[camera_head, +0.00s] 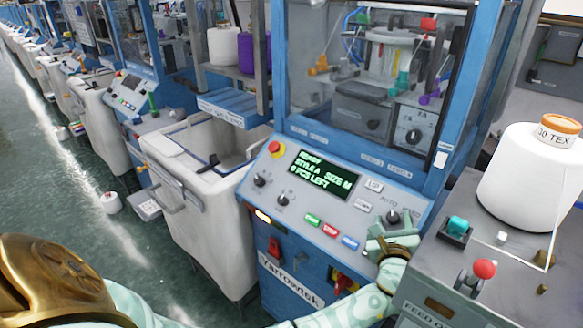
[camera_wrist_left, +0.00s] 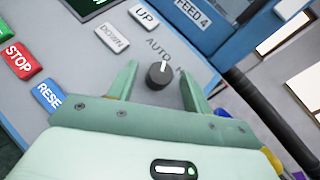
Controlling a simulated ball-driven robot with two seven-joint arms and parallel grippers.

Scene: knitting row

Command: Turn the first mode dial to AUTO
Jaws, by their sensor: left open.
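The mode dial (camera_head: 393,216) is a small dark knob at the right end of the sloped panel on the nearest knitting machine. In the left wrist view the dial (camera_wrist_left: 159,75) has a white mark pointing up. My left gripper (camera_head: 388,235) is pale green and at the dial. In the left wrist view its two fingers are open, one on each side of the dial, with visible gaps. I cannot tell how deep the fingers reach. My right gripper is out of view.
The grey panel (camera_head: 300,215) also holds a green display (camera_head: 324,174), a red stop knob (camera_head: 275,148), two other dark knobs and several buttons. A grey box with a red-topped lever (camera_head: 484,268) and a yarn cone (camera_head: 530,175) stands close at right.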

